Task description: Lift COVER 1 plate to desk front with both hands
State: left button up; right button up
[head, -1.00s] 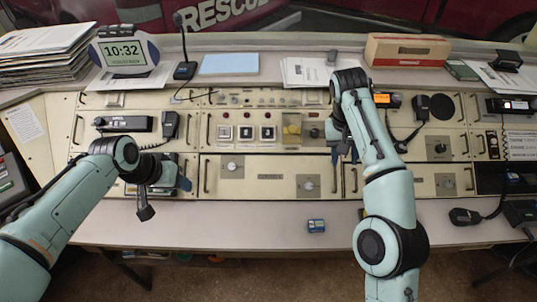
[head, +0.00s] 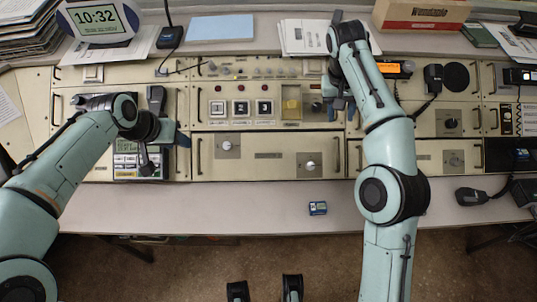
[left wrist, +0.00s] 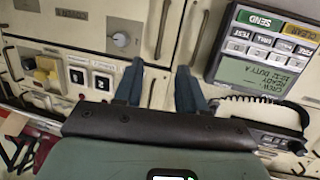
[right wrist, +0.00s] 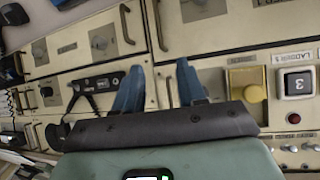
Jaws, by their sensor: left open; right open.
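The button plate (head: 262,124) carries square buttons 1, 2 and 3, a yellow part and a knob, between upright handles at its sides. It is set in the upper console row; I cannot read "COVER 1" on it. My left gripper (head: 184,138) is open near its left end; the left wrist view shows its spread fingers (left wrist: 158,88) with dark handles beyond. My right gripper (head: 338,104) is open near the right end; its spread fingers (right wrist: 161,88) show in the right wrist view, with a handle beyond. I cannot tell whether either gripper touches a handle.
A keypad terminal (left wrist: 265,55) is beside my left gripper. A lower panel (head: 270,170) has two knobs. Handsets and cords lie at the right (head: 470,196).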

aim_at(198, 152)
pick_arm(q)
jog(key=x, duration=1.2)
pick_arm(e)
jog(key=f, duration=0.4)
jog(key=d+f, duration=0.1)
jog(key=f, duration=0.3)
jog(key=d+f, duration=0.1)
jog(key=f, duration=0.2)
jog(key=shift+s+f, duration=0.15)
jog(key=shift+f, duration=0.25)
pick_arm(q)
grip_shut()
pick_arm(e)
grip_shut()
pick_arm(q)
jog(key=shift+r, duration=0.15)
pick_arm(e)
jog(key=shift+r, duration=0.1)
